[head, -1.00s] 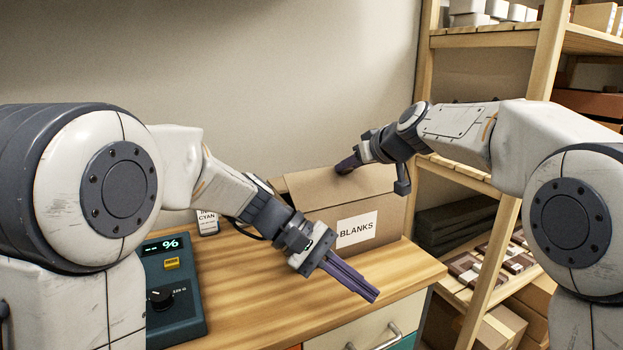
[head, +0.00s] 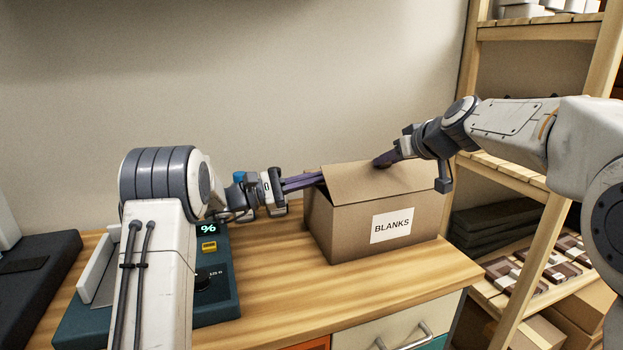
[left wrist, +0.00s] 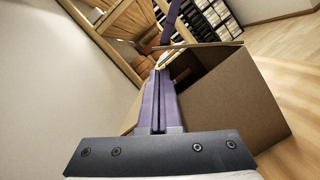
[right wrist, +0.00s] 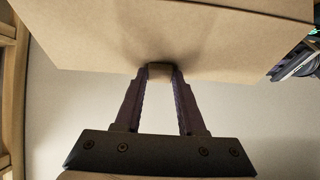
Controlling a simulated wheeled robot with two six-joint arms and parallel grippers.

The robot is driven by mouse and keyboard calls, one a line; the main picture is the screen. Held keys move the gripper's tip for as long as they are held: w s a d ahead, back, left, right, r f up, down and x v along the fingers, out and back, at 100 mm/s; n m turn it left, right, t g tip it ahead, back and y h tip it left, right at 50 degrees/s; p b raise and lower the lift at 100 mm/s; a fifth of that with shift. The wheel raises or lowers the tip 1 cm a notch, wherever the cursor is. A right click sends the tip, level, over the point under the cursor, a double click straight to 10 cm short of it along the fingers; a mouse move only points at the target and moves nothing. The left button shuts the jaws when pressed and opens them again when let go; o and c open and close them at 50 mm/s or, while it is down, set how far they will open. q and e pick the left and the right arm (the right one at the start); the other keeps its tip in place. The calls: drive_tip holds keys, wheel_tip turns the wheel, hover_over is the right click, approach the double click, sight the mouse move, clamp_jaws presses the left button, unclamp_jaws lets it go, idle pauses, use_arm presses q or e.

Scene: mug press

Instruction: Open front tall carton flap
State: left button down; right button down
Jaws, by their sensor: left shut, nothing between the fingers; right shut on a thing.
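A brown cardboard carton (head: 335,228) labelled BLANKS stands on the wooden bench. Its top flap (head: 350,184) slopes over the top, with a dark gap beneath it at the left side. My right gripper (head: 382,161) is shut on a small tab at the flap's edge; the tab (right wrist: 160,71) shows between its fingers in the right wrist view. My left gripper (head: 322,178) is shut and empty, its tips at the carton's upper left side, by the gap. In the left wrist view its fingers (left wrist: 157,73) point across the carton's open side; whether they touch cannot be told.
A teal device (head: 215,290) with a display and knob stands on the bench left of the carton. Wooden shelving (head: 530,230) with boxes rises at the right. The bench (head: 290,290) in front of the carton is clear.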

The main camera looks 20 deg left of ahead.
sight(351, 165)
use_arm(q)
drive_tip(key=x, duration=0.6)
drive_tip(key=shift+d+r, duration=0.1)
drive_tip(key=shift+d, duration=0.05)
drive_tip(key=shift+r, duration=0.1)
drive_tip(key=shift+s+d+r+m, duration=0.3)
drive_tip(key=shift+s+r+m, duration=0.1)
drive_tip(key=shift+r, duration=0.2)
use_arm(e)
drive_tip(key=shift+c, duration=2.4)
unclamp_jaws()
drive_tip(key=shift+f, duration=0.1)
drive_tip(key=shift+a+f, duration=0.1)
drive_tip(key=shift+s, duration=0.1)
